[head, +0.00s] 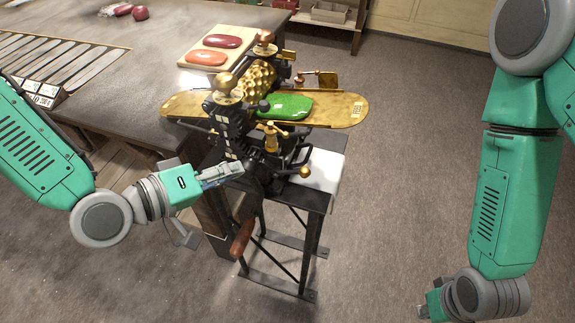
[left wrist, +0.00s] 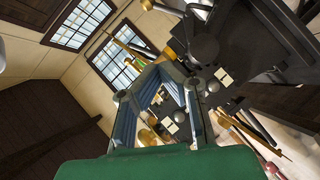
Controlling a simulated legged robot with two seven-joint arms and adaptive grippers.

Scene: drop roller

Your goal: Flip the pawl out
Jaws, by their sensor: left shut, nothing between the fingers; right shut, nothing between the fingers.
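The drop roller machine (head: 262,95) stands on a dark metal stand, with a gold patterned roller, dark side gears and brass knobs. My left gripper (head: 230,170) is shut and empty, its tips at the machine's near left side by the dark gears. In the left wrist view, its fingers (left wrist: 160,90) point at dark machine parts with pale labels. I cannot single out the pawl among these dark parts, and the gripper hides some of them. I cannot tell whether the tips touch the machine. My right gripper (head: 433,303) is shut, low at the right, far from the machine.
A crank with a wooden handle (head: 242,238) hangs below the left gripper. A long golden board (head: 340,110) carries a green slab (head: 286,106). A grey table (head: 120,75) stands at left, with a tray (head: 190,62) of red and orange slabs. Floor at right is clear.

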